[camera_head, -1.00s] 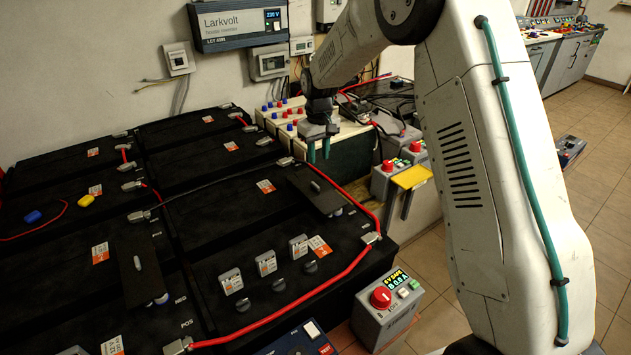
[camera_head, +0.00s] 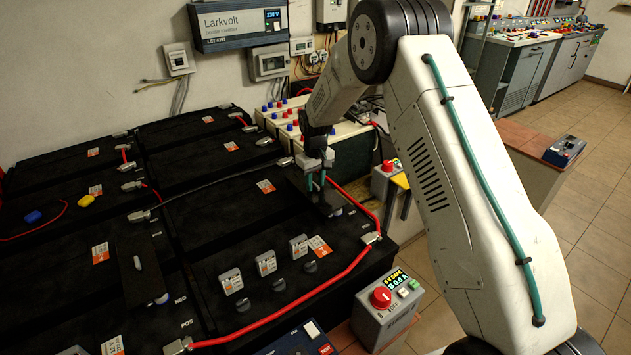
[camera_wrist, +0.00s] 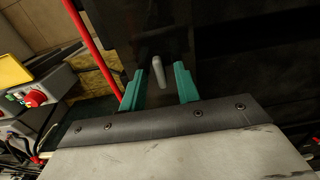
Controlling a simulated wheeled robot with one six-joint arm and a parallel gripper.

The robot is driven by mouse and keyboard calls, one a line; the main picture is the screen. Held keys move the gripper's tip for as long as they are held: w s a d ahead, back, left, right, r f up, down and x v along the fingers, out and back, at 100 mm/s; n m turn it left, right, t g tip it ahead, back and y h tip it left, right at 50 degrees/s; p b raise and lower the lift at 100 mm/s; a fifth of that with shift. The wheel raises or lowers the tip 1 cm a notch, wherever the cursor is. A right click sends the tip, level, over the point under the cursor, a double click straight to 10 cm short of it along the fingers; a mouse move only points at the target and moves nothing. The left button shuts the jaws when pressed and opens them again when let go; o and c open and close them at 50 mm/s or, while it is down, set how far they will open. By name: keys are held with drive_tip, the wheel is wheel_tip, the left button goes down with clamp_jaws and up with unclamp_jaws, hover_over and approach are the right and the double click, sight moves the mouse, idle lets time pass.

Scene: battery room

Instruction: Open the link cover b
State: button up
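Two flat black covers with small grey upright handles lie on the black battery blocks. One cover (camera_head: 133,280) is at the left front, with its handle (camera_head: 138,263) clear. The other cover (camera_head: 336,203) is at the right, partly hidden behind my gripper (camera_head: 318,182). I see no letter that tells which is b. My gripper points down over the right cover, its two green fingers apart. In the wrist view, the grey handle (camera_wrist: 158,72) shows between the open fingers, with a gap on both sides. Whether the fingertips reach down beside it is hard to tell.
A red cable (camera_head: 300,302) runs along the battery's front and right edges. Grey knobs and labelled tags (camera_head: 266,263) stand on the front battery. A grey box with a red button (camera_head: 383,300) is at the right front. Cream battery cells (camera_head: 345,150) stand behind my gripper.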

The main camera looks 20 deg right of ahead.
clamp_jaws()
drive_tip(key=s+a, duration=0.3)
drive_tip(key=a, duration=0.7)
drive_tip(key=shift+s, duration=0.15)
unclamp_jaws()
wheel_tip(320, 180, up, 8)
